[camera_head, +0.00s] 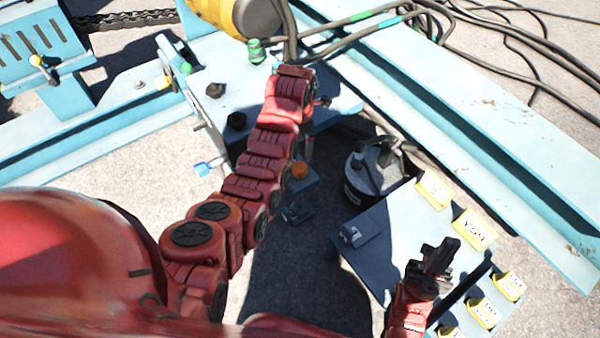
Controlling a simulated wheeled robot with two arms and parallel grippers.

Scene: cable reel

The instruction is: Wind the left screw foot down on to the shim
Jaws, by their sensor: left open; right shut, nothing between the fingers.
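My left arm reaches across the middle to the light-blue base plate (215,62). My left gripper (322,101) shows only as a small dark part beside the red wrist; it is open, and most of it is hidden. I cannot tell which part is the left screw foot or the shim. My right gripper (438,258) is shut and empty above the grey-blue board.
Blue beams (460,115) and black cables (470,72) lie behind. A yellow drum (222,14) is at the top.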

